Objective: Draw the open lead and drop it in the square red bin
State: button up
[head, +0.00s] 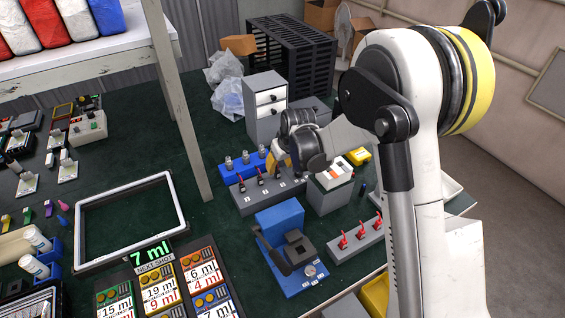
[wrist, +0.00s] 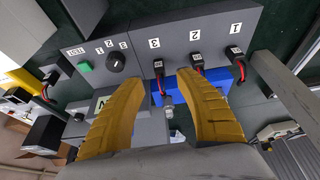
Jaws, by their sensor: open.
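My gripper (wrist: 159,80) is open and empty, its two yellow fingers pointing at the grey lead panel (wrist: 270,15). In the head view my gripper (head: 279,162) is over the panel (head: 244,201), partly hidden by my arm. The panel is numbered 1, 2 and 3. Black plugs with short red leads sit under the labels: lead 1 (wrist: 234,54), lead 2 (wrist: 197,61) and lead 3 (wrist: 158,69). Lead 3 appears between the fingertips, with no clear contact. A green button (wrist: 85,66) and selector knob (wrist: 116,62) are left of them. I cannot tell which lead is open. No square red bin is identifiable.
A blue block with metal connectors (head: 222,173) stands behind the panel. A blue lever device (head: 281,218) and a grey block with red levers (head: 357,239) are in front. A table post (head: 184,120) rises to the left. A yellow bin (head: 374,297) is at the lower right.

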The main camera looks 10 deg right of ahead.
aim_at(278, 171)
jog(key=b+x, duration=0.1)
jog(key=x, duration=0.4)
jog(key=shift+f, duration=0.2)
grip_shut()
jog(key=shift+r, duration=0.15)
jog(key=shift+r+p, duration=1.1)
jog(key=shift+r, duration=1.05)
